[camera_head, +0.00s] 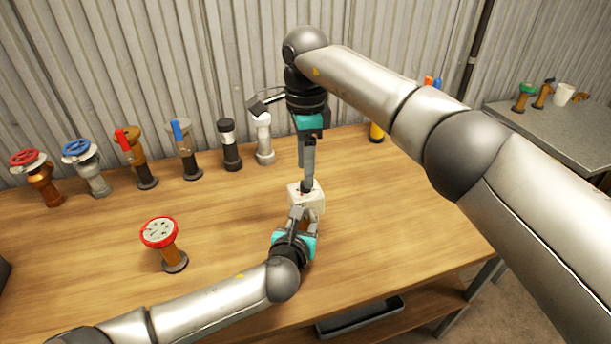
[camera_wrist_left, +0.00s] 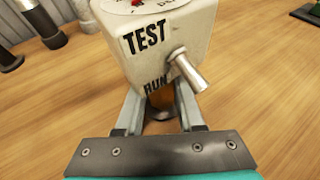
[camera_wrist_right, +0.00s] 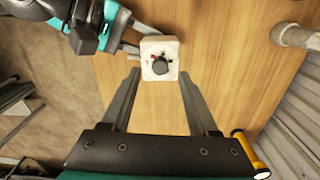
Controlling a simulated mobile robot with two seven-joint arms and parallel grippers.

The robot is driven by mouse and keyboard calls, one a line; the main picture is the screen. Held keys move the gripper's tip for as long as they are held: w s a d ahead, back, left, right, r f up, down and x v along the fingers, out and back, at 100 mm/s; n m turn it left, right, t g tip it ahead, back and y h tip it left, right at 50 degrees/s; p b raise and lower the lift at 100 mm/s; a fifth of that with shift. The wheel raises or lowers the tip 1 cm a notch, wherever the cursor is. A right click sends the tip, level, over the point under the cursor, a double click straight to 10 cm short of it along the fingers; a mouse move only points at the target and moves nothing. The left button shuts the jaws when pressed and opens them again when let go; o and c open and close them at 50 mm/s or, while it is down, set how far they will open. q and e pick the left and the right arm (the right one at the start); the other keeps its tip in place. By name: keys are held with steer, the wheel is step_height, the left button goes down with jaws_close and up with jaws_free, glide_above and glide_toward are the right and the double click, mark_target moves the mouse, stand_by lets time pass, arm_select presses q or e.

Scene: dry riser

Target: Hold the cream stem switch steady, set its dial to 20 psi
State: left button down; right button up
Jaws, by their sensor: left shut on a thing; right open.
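The cream stem switch (camera_head: 306,197) is a boxy head on a brown stem, standing upright at mid-table. In the left wrist view its side (camera_wrist_left: 150,60) reads TEST and RUN beside a metal toggle lever (camera_wrist_left: 187,72). My left gripper (camera_head: 299,217) is shut on the brown stem (camera_wrist_left: 163,100) just under the head. My right gripper (camera_head: 308,182) is open above the head, pointing down. In the right wrist view the dial's dark knob (camera_wrist_right: 160,66) with a red mark lies between the fingertips, apart from them. The dial figures are too small to read.
A red-rimmed round gauge on a stem (camera_head: 160,232) stands at the left front. Several valves and switches line the back, including a red-wheeled one (camera_head: 25,157) and a white-topped one (camera_head: 264,140). A yellow item (camera_head: 376,132) stands at the back right.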

steer(key=shift+f, duration=1.5)
jaws_close()
